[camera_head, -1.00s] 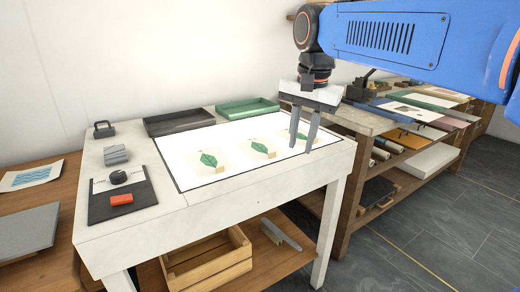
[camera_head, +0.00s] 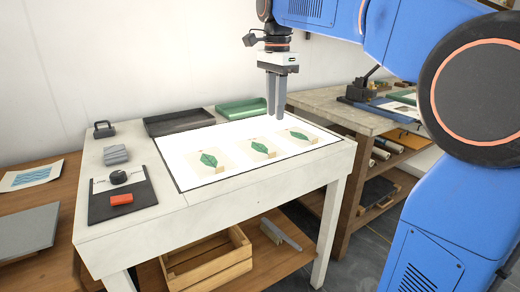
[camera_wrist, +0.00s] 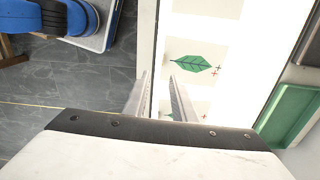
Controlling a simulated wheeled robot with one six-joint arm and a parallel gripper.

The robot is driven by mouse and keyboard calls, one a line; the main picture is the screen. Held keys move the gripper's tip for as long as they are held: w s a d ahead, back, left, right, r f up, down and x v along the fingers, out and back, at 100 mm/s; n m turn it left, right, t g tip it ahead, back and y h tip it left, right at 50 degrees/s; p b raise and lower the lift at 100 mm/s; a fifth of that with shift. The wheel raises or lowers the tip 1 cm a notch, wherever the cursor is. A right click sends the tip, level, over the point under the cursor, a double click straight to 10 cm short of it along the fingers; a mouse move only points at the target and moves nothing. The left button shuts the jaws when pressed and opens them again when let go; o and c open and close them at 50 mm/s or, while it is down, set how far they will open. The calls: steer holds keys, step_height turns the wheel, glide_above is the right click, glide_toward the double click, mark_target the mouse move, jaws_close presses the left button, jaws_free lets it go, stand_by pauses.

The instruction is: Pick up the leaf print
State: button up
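Three leaf prints, each a green leaf on a cream sheet, lie in a row on a bright white panel (camera_head: 215,178) on the table. They are the left print (camera_head: 225,163), the middle print (camera_head: 273,150) and the right print (camera_head: 310,137). My gripper (camera_head: 277,117) hangs above the panel's far side, fingers down and empty. In the wrist view its two fingers (camera_wrist: 158,76) stand apart with a gap between them. A green leaf on one print (camera_wrist: 190,64) shows just beyond the fingertips there. Part of another leaf shows behind the right finger. Which print is which there I cannot tell.
A dark tray (camera_head: 180,122) and a green tray (camera_head: 247,108) stand at the table's back. A wooden crate (camera_head: 208,262) sits below. A workbench (camera_head: 330,103) stands at right.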

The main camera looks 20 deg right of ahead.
mark_target(273, 148)
step_height(273, 148, down, 8)
steer(key=shift+r, duration=0.1)
steer(key=shift+w+a+f, duration=0.1)
steer(key=shift+w+f, duration=0.1)
steer(key=shift+f, duration=1.1)
steer(key=shift+w+a+f, duration=0.1)
steer(key=shift+w+f, duration=0.05)
steer(key=shift+f, duration=1.15)
jaws_close()
